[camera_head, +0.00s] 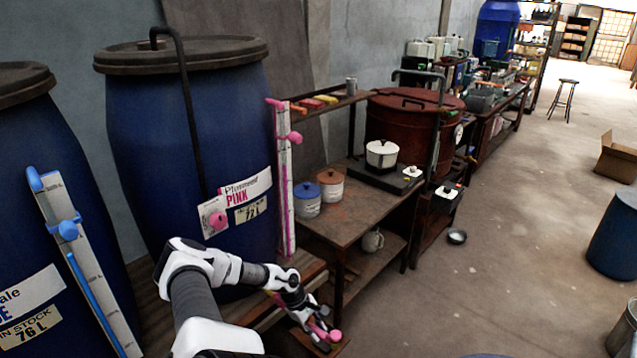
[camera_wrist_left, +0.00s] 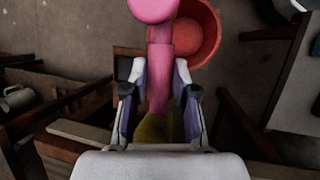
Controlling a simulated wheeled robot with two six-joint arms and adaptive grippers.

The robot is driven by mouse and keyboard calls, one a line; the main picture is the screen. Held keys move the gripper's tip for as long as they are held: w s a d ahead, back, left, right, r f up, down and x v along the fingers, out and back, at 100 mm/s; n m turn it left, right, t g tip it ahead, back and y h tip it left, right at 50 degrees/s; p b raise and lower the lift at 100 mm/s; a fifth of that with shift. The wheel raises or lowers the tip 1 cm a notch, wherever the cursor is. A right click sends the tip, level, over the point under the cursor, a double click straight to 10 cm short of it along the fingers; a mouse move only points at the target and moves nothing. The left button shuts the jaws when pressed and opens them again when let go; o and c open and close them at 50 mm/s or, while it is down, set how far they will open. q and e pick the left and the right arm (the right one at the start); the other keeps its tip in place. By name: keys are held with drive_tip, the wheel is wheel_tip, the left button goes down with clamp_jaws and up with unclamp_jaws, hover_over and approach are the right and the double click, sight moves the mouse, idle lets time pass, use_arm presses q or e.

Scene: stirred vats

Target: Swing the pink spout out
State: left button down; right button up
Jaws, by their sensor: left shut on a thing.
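The pink spout (camera_head: 335,335) shows only in part at the bottom of the head view, low in front of the blue vat (camera_head: 150,130) labelled PINK. In the left wrist view the pink spout (camera_wrist_left: 158,75) is a straight bar with a round pink end at the top edge. My left gripper (camera_head: 318,332) is shut on it, with one finger on each side of the bar, as the wrist view also shows. The spout's root is partly hidden by my wrist. My right gripper is in neither view.
A red-orange bowl or bucket (camera_wrist_left: 203,30) lies below the spout in the wrist view. A pink-marked gauge (camera_head: 284,180) stands right of the vat. A wooden bench (camera_head: 350,212) with pots is close on the right. Open floor (camera_head: 480,270) lies further right.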

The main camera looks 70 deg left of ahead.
use_arm(q)
drive_tip(key=shift+s+d+m, duration=0.1)
drive_tip(key=shift+m, duration=0.4)
drive_tip(key=shift+s, duration=0.1)
drive_tip(key=c, duration=0.9)
unclamp_jaws()
drive_tip(key=shift+d, duration=0.1)
